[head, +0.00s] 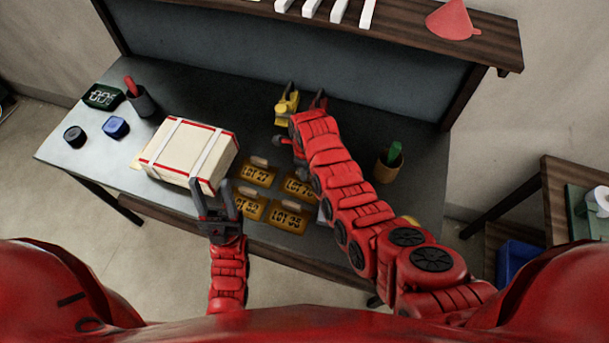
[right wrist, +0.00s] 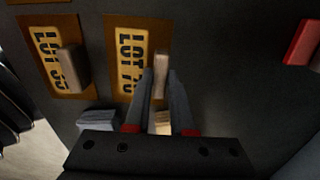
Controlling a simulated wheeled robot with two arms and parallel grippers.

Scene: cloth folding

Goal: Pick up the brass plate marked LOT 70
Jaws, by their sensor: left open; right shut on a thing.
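The LOT 70 brass plate (head: 297,187) lies with its wooden handle on the dark table, partly hidden by my right arm in the head view. In the right wrist view the plate (right wrist: 127,65) shows "LOT 7", its last digit hidden by a finger. My right gripper (right wrist: 161,82) is shut on its wooden handle (right wrist: 160,68). I cannot tell whether the plate is off the table. The right fingers are hidden in the head view. My left gripper (head: 217,205) is open and empty, near the front corner of the white box.
Other handled plates lie close by: LOT 27 (head: 257,172), LOT 95 (head: 289,217) and one more (head: 249,205). The white box (head: 187,151) with red edging stands left of them. A yellow tool (head: 286,109) is behind; a cup (head: 388,168) stands right.

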